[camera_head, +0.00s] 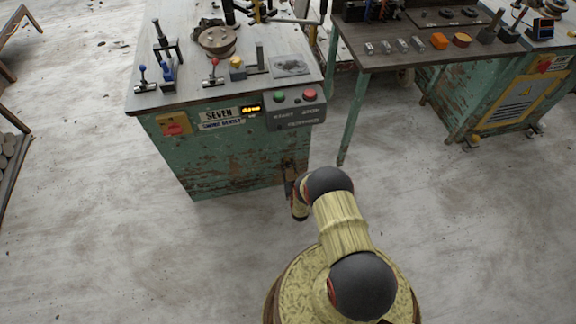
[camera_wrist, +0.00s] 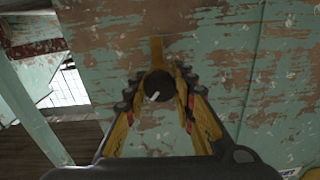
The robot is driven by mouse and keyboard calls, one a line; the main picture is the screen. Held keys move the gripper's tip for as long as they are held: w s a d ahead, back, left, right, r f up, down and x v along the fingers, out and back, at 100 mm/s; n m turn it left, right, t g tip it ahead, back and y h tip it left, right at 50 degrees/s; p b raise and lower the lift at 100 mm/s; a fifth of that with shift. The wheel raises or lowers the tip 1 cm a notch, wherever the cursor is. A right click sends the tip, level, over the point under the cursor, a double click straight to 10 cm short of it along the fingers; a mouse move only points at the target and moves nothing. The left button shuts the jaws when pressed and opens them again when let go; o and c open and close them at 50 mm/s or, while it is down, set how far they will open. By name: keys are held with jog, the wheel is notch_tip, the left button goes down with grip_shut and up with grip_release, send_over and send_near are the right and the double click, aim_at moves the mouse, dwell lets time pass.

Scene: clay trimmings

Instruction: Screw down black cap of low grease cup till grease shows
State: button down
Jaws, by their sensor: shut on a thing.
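The black cap (camera_wrist: 158,86) of the low grease cup shows in the wrist view, round and dark with a short pale mark on its face. My gripper (camera_wrist: 158,92) is shut on it, one yellow-and-black finger at each side. A brownish-yellow upright strip (camera_wrist: 156,50) shows just above the cap, against the worn green panel (camera_wrist: 225,70). I cannot see any grease around the cap. In the head view my arm reaches down to the lower right corner of the green machine (camera_head: 230,165); the cap and my fingertips are hidden there.
The machine's top (camera_head: 190,75) carries small levers, a round fixture and a red and a green button. A dark-topped workbench (camera_head: 400,55) with small parts stands to the right, its leg (camera_head: 352,120) close to the machine. The concrete floor (camera_head: 110,240) is open at the left.

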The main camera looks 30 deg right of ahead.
jog(key=m, duration=0.6)
jog(key=shift+m, duration=0.3)
jog(key=m, duration=0.6)
jog(key=shift+m, duration=0.4)
jog(key=c, duration=1.5)
grip_release()
jog(key=shift+o, duration=0.2)
jog(key=v, duration=1.2)
